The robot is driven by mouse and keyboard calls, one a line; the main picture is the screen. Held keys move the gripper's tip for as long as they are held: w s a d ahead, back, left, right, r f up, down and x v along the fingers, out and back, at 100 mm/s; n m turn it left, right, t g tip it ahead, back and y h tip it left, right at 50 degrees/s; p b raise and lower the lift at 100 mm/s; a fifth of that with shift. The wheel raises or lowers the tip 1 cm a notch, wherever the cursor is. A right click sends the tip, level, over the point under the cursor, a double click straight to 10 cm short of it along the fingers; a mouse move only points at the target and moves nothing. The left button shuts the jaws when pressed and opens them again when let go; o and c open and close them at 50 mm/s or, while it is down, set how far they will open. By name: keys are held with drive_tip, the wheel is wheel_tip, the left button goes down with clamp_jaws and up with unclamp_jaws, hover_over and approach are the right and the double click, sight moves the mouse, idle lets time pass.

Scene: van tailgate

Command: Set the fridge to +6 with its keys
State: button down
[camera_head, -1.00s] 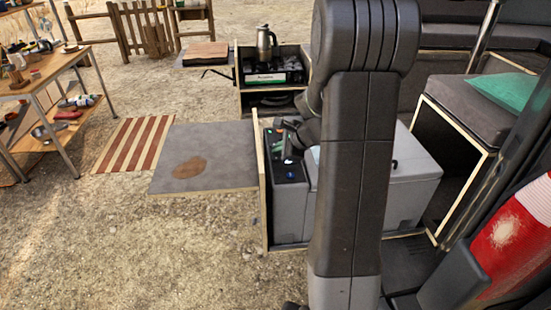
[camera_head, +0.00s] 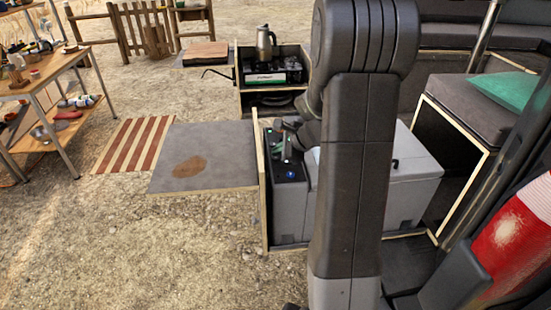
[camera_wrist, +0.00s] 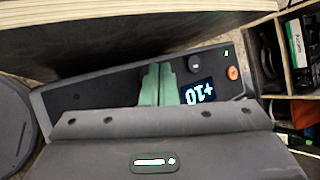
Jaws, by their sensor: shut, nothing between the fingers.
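The fridge (camera_head: 412,178) is a grey box in the drawer, partly hidden behind my arm. Its dark control panel (camera_head: 290,195) is at its left end. In the wrist view the panel (camera_wrist: 110,90) carries a lit display (camera_wrist: 198,92) that reads +10, upside down in the picture. An orange round key (camera_wrist: 233,73) and a small green light (camera_wrist: 226,53) lie to its right. My gripper (camera_wrist: 158,84) has pale green fingers, shut and empty, over the panel just left of the display. It also shows above the panel in the head view (camera_head: 287,149). I cannot tell whether the fingertips touch the panel.
A wooden drawer wall (camera_head: 262,190) stands close beside the panel. A workbench (camera_head: 45,75) stands at far left.

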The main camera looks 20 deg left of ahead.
sight(278, 159)
drive_tip(key=shift+f+b, duration=0.35)
drive_tip(key=shift+f, duration=0.05)
idle(0.4)
drive_tip(key=shift+r, duration=0.1)
drive_tip(key=shift+r+p, duration=0.7)
drive_tip(key=shift+r, duration=0.05)
wheel_tip(278, 159, up, 5)
drive_tip(key=p, duration=0.4)
idle(2.7)
